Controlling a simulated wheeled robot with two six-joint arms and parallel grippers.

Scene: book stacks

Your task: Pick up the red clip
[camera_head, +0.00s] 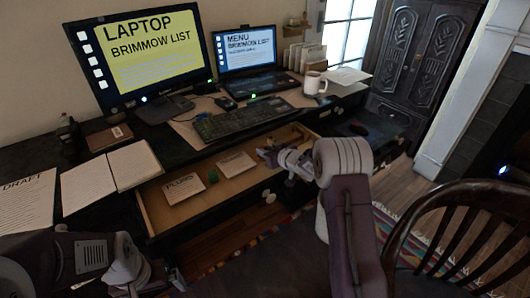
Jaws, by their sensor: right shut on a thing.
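My right gripper (270,156) is over the right part of the open drawer (156,214), close to its inside. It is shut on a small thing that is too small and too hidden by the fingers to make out. I cannot pick out a red clip for certain anywhere in the head view. My left arm (95,258) is in the lower left corner, in front of the desk and away from the drawer. Its finger end is dark and partly cut off, so its jaws cannot be read.
The drawer holds a "PLUMS" card (184,188), another card (236,164) and a small green thing (213,176). A monitor (146,52), laptop (247,50), keyboard (240,119), white mug (313,83) and open book (108,178) crowd the desk. A wooden chair (447,215) stands at right.

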